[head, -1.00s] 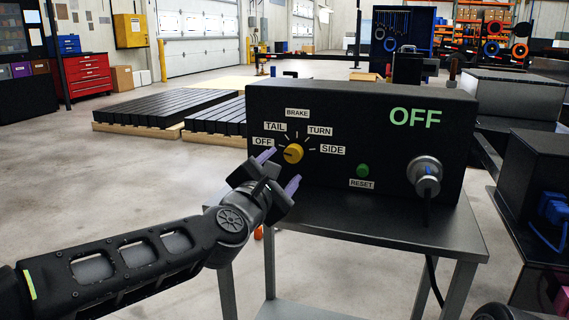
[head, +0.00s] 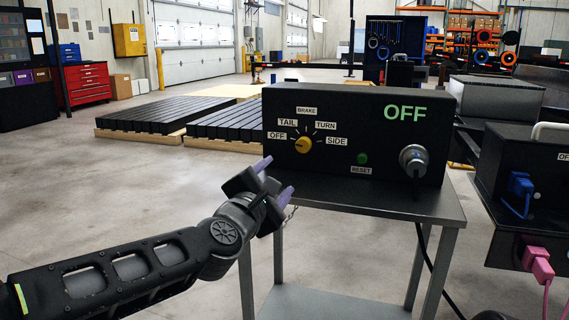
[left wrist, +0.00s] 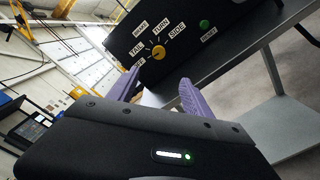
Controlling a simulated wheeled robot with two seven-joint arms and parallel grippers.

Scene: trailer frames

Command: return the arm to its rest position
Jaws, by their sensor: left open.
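My left gripper (head: 274,180) is open and empty, with purple fingertips, in front of the left end of the black control box (head: 385,160) in the head view. It is apart from the box and from the yellow knob (head: 303,145). The knob's pointer sits toward the OFF label, and the box display reads OFF. In the left wrist view the purple fingers (left wrist: 158,95) are spread, with the knob (left wrist: 158,52) beyond them. My left arm reaches in from the lower left. My right gripper is not in view.
The box stands on a dark metal table (head: 400,205). A black unit with a blue plug (head: 520,184) and a pink plug (head: 540,268) is at the right. Black slatted stacks (head: 165,115) lie behind on the floor. Open floor (head: 90,190) lies at the left.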

